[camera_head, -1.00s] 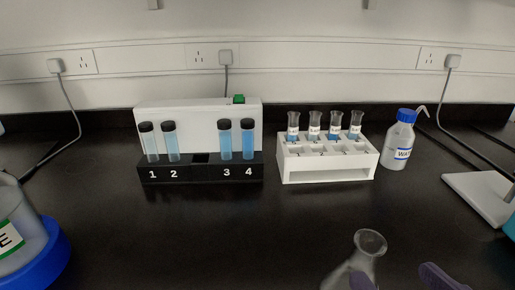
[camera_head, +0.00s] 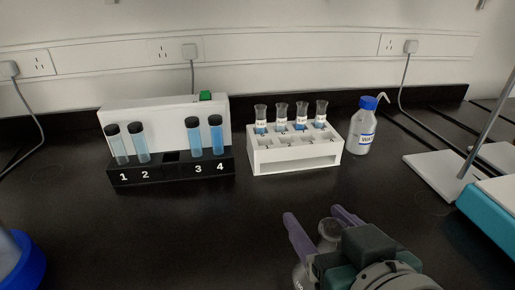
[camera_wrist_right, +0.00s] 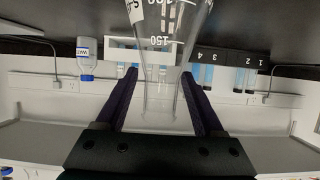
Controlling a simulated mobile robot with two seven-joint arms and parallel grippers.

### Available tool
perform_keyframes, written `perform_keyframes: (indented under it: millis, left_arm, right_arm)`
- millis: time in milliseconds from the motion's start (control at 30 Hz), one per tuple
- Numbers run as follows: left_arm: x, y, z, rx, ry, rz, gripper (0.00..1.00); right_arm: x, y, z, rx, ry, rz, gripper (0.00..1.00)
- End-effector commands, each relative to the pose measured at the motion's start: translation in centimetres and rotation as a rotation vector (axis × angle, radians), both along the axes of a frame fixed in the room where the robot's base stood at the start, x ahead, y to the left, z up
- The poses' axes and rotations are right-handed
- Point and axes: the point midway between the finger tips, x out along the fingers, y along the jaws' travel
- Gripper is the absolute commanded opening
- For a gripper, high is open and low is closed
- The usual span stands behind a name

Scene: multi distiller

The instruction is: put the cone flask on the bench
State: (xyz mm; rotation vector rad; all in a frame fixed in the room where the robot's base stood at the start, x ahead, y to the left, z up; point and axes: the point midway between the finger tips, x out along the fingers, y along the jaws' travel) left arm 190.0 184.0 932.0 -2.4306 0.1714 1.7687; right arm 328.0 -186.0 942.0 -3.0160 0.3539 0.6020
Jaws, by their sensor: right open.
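The clear glass cone flask (camera_head: 329,232) is at the lower middle right of the head view. Its lower body is largely hidden by my right gripper (camera_head: 315,214). The purple fingers are open, one on each side of the flask's neck. In the wrist view, the flask (camera_wrist_right: 160,60) appears upside down, with its neck between the spread fingers (camera_wrist_right: 159,75) and a 150 mark on its body. A small gap shows beside the neck. The black bench (camera_head: 150,230) lies beneath; the contact between flask and bench is hidden. My left gripper is out of view.
A numbered black rack (camera_head: 170,171) with several blue-filled tubes stands behind, left of a white rack (camera_head: 295,160) with several vials. A wash bottle (camera_head: 362,128) and a stand base (camera_head: 440,175) are to the right. The front-left bench middle is clear.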

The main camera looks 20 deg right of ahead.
Motion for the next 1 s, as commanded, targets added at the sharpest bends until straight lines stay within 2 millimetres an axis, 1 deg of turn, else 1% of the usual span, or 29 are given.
perform_keyframes:
  millis: [100,133,733,1000]
  left_arm:
    - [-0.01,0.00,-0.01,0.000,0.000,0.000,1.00]
    - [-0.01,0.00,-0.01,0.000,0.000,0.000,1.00]
    - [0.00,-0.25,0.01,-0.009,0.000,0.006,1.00]
    - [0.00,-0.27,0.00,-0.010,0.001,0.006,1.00]
  right_arm:
    - [-0.02,0.01,0.00,0.000,0.000,0.000,0.70]
    - [-0.02,0.01,0.00,0.000,0.000,0.000,0.68]
    - [-0.04,0.03,0.03,0.000,0.000,0.000,0.00]
    - [-0.04,0.03,0.03,0.000,-0.001,0.000,0.00]
